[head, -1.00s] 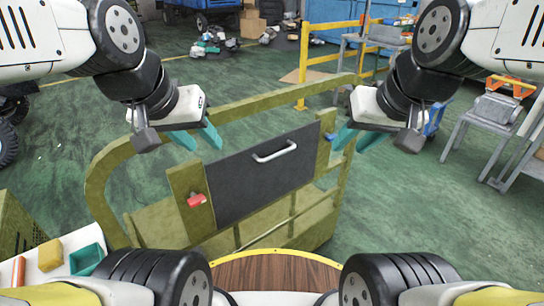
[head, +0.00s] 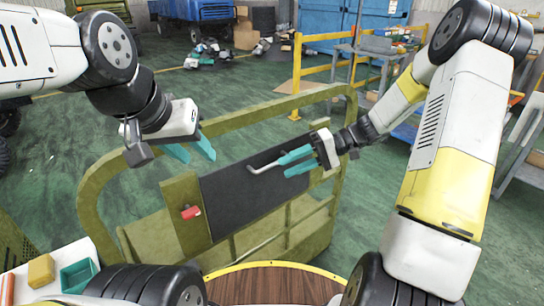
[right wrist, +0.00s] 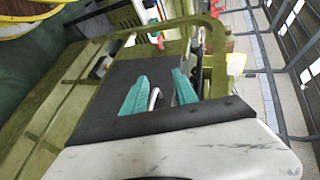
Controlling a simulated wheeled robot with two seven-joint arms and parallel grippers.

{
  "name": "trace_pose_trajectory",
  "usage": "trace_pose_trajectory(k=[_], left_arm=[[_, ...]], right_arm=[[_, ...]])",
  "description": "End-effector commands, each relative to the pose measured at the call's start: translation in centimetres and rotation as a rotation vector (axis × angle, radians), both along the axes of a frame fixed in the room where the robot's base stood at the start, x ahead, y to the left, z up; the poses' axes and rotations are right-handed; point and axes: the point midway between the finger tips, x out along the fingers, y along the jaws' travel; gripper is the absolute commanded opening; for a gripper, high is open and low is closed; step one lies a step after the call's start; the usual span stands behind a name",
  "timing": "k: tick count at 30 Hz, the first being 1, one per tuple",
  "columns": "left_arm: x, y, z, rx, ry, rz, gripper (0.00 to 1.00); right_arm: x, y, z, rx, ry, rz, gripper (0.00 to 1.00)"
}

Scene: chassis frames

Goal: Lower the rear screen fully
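The rear screen (head: 240,200) is a dark flat panel between two olive posts of the cage frame. Its pale bar handle (head: 262,160) is near the top edge, partly hidden by my right gripper in the head view. My right gripper (head: 281,166) is open at the handle; in the right wrist view the handle (right wrist: 154,98) shows between its two teal fingers (right wrist: 158,88), which stand apart from each other. A red latch (head: 190,212) is on the left post. My left gripper (head: 195,154) is open and empty above the left part of the frame.
The olive rail (head: 250,117) arches behind the screen. A wooden round top (head: 270,285) is close in front. A teal bin (head: 79,276) and a yellow block (head: 41,271) are at lower left. Yellow railings (head: 320,37) and grey tables stand further back right.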

Motion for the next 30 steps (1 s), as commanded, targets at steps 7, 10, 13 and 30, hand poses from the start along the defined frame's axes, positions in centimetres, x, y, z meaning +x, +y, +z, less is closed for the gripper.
trace_pose_trajectory(k=[7, 10, 13, 30], left_arm=[[0.0, 0.0, 0.0, 0.000, 0.000, 0.000, 0.38], [0.0, 0.0, 0.0, 0.000, 0.000, 0.000, 0.38], [0.0, 0.0, 0.0, 0.000, 0.000, 0.000, 0.38], [0.0, 0.0, 0.0, 0.000, 0.000, 0.000, 0.38]], right_arm=[[5.2, -1.2, -5.0, 0.362, -0.020, -0.158, 0.34], [6.4, -1.8, -6.2, 0.451, -0.042, -0.217, 0.34], [7.2, -2.2, -7.0, 0.502, -0.059, -0.255, 0.34], [8.2, 4.2, -6.3, 0.521, -0.066, -0.270, 0.34]])
